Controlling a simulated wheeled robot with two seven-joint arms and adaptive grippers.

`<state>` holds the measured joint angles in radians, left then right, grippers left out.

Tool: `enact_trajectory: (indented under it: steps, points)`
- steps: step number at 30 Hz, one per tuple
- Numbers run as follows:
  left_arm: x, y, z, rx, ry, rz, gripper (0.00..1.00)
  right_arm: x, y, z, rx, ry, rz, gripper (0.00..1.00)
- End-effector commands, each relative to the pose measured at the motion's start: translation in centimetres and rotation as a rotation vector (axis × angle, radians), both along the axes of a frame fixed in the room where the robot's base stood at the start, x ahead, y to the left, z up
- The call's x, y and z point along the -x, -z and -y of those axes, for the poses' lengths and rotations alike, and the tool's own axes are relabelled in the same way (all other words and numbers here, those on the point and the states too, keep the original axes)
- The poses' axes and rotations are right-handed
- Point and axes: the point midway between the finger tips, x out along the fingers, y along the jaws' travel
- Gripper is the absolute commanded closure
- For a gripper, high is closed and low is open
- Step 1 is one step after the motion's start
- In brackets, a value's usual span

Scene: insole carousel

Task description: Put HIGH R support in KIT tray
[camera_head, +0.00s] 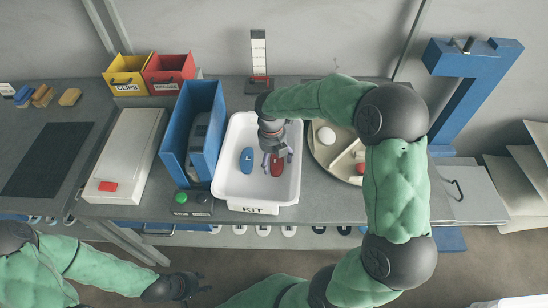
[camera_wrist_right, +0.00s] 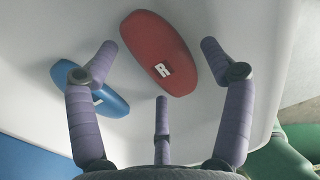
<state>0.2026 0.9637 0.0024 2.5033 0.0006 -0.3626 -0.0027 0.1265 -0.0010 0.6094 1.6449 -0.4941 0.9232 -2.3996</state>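The white KIT tray (camera_head: 231,190) stands near the middle of the table. A red oval support marked R (camera_head: 277,167) lies in it on the right, and a blue one marked L (camera_head: 246,160) lies to its left. My right gripper (camera_head: 274,155) is over the tray, just above the red support. In the right wrist view its purple fingers are spread and empty, with the red support (camera_wrist_right: 160,52) beyond them and the blue support (camera_wrist_right: 90,90) partly behind the left finger. No HIGH marking is readable. My left gripper (camera_head: 190,287) hangs low before the table, its fingers unclear.
A round carousel (camera_head: 318,158) with pale pieces stands right of the tray, partly hidden by my right arm. A tall blue bin (camera_head: 176,130) stands close on the left. Yellow and red bins (camera_head: 168,73) are behind. Two buttons (camera_head: 190,200) sit at the front edge.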

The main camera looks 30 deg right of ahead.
Motion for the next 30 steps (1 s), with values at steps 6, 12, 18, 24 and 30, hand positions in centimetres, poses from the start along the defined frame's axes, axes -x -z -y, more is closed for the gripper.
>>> enact_trajectory:
  steps: [6, 12, 18, 24, 30]
  points:
    - [0.0, 0.0, 0.0, 0.000, 0.000, 0.000, 0.60, 0.0, 0.0, 0.0, 0.000, 0.000, 0.000, 0.18]
    - [0.0, -0.5, 0.0, 0.000, 0.000, 0.000, 0.60, -0.1, -1.3, 0.0, -0.001, 0.000, 0.003, 0.18]
    - [0.0, -2.1, 0.0, 0.000, 0.000, 0.000, 0.60, -0.2, -5.0, -0.1, 0.000, 0.001, 0.004, 0.18]
    - [0.0, -3.7, 0.0, 0.000, 0.000, 0.000, 0.60, -0.3, -8.9, -0.4, 0.000, 0.000, 0.004, 0.18]
    - [0.0, -4.5, 0.0, 0.000, 0.000, 0.000, 0.60, -0.3, -11.4, -0.4, 0.001, -0.001, 0.001, 0.18]
